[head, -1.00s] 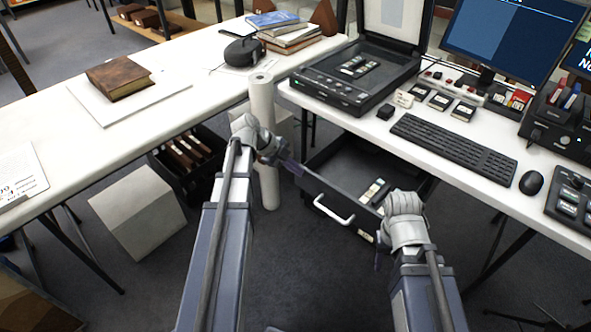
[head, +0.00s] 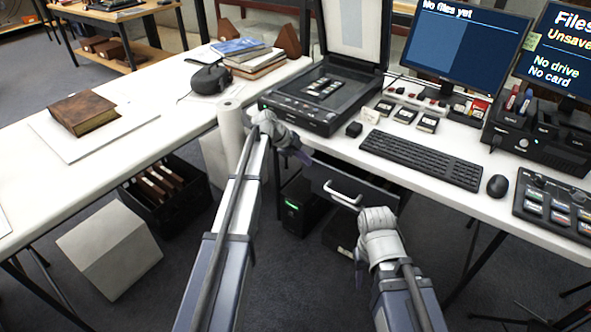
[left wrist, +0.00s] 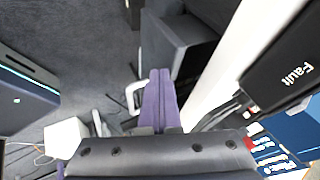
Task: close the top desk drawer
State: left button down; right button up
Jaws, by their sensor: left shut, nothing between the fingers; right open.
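The top desk drawer (head: 325,185) has a dark front with a white bar handle (head: 343,193). Its front sits close under the desk edge, and its inside is hidden; I cannot tell whether it is fully flush. My left gripper (head: 303,158) is shut and empty at the left end of the drawer front. In the left wrist view its purple fingers (left wrist: 160,85) lie beside a white handle (left wrist: 133,97), and contact is unclear. My right gripper (head: 359,264) is open, below and right of the handle, with its fingers mostly hidden by the hand.
The white desk (head: 420,180) carries a scanner (head: 300,105), a keyboard (head: 420,158), a mouse (head: 497,186) and monitors. A white paper roll (head: 230,128) stands left of my left arm. A dark computer case (head: 296,208) with a green light is under the desk.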

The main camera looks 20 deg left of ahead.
aim_at(311, 158)
pick_arm(q)
jog(key=shift+w+d, duration=0.3)
jog(key=shift+w, duration=0.45)
jog(key=shift+w+d, duration=0.25)
jog(key=shift+w, duration=0.5)
